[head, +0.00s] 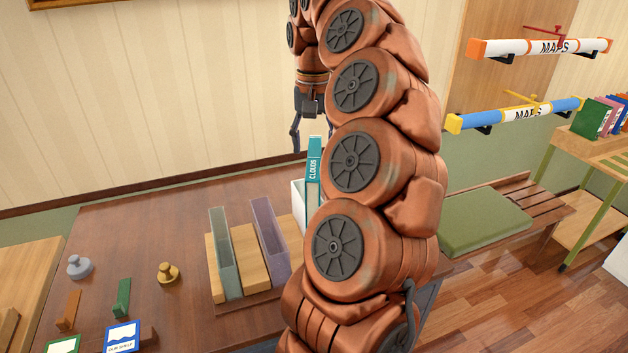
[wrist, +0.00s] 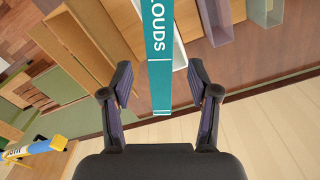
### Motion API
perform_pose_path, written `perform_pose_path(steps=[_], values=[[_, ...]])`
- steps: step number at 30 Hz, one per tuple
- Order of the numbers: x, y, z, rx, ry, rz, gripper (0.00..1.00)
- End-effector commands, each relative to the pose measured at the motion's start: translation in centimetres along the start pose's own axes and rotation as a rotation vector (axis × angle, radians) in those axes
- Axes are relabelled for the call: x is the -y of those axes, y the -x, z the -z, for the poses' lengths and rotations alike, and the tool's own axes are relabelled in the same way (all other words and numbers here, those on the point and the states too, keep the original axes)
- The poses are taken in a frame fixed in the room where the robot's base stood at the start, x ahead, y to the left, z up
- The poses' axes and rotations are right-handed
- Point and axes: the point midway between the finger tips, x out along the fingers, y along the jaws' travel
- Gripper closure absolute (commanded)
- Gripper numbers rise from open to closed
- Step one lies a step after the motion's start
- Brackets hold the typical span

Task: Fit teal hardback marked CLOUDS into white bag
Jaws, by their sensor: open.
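The teal hardback marked CLOUDS (head: 314,165) stands upright at the back of the dark wooden table, partly behind my arm. A white bag or holder (head: 298,207) shows at its lower left; the book's lower end looks to be in or against it, but my arm hides which. In the wrist view the teal book (wrist: 160,70) runs between my two fingers, and a white edge (wrist: 179,50) shows beside it. My gripper (wrist: 160,82) is open, with a visible gap on each side of the book. In the head view my gripper (head: 307,142) is pointing down by the book's top.
Left of the book, a grey-green holder (head: 224,255) and a purple holder (head: 270,240) stand on a wooden block. A brass knob (head: 168,273) and a grey knob (head: 79,267) stand farther left. A green cushion (head: 485,222) lies on a bench at right.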

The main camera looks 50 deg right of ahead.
Motion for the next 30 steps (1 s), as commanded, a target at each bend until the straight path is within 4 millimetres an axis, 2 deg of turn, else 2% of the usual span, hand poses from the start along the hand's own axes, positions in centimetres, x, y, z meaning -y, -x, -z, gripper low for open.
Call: perform_pose_path(steps=[12,20,30], values=[[-0.1,-2.3,0.1,0.001,-0.003,0.0,0.4],[-0.1,-3.1,0.2,-0.001,-0.003,0.002,0.4],[-0.1,-6.5,0.6,0.004,-0.002,0.001,0.4]])
